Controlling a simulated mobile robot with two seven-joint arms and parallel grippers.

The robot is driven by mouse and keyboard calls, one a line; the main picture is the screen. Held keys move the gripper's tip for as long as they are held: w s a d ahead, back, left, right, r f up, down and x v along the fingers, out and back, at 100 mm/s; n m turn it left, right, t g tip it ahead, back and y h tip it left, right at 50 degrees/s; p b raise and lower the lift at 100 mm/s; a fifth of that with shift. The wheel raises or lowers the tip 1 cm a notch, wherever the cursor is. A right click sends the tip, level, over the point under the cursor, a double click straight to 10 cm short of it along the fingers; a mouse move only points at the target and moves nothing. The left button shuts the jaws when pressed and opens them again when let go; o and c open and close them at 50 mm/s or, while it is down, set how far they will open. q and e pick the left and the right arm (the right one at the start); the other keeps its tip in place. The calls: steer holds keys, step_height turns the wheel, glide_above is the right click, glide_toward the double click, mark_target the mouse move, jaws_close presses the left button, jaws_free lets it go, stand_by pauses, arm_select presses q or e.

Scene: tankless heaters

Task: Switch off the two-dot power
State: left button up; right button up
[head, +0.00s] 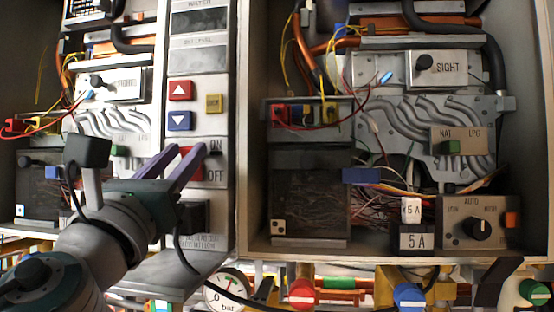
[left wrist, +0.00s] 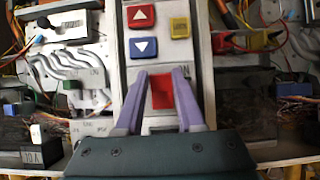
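A red switch (head: 191,162) sits on the narrow grey control panel (head: 222,190), between the labels ON above and OFF below. My left gripper (head: 188,148) is in front of it, its two purple fingers apart with nothing held. In the left wrist view the red switch (left wrist: 162,92) shows between the fingertips (left wrist: 159,74). I cannot tell whether they touch it. Another white plate (head: 19,210) is at the lower left. Their dots are too small to count surely. My right gripper is out of view.
Above the switch are a red up button (head: 180,90), a blue down button (head: 179,121) and a yellow button (head: 213,104). Open cabinets with loose wires flank the panel. A round gauge (head: 227,291) and colored valve knobs (head: 302,293) lie below.

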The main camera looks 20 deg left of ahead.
arm_select(q)
steer(key=o, duration=0.5)
steer(key=b+v, duration=0.4)
steer(key=v, duration=0.5)
steer(key=shift+f, duration=0.15)
steer(key=shift+s+d+f, duration=0.1)
steer(key=shift+s+d, duration=0.05)
steer(key=shift+s, duration=0.25)
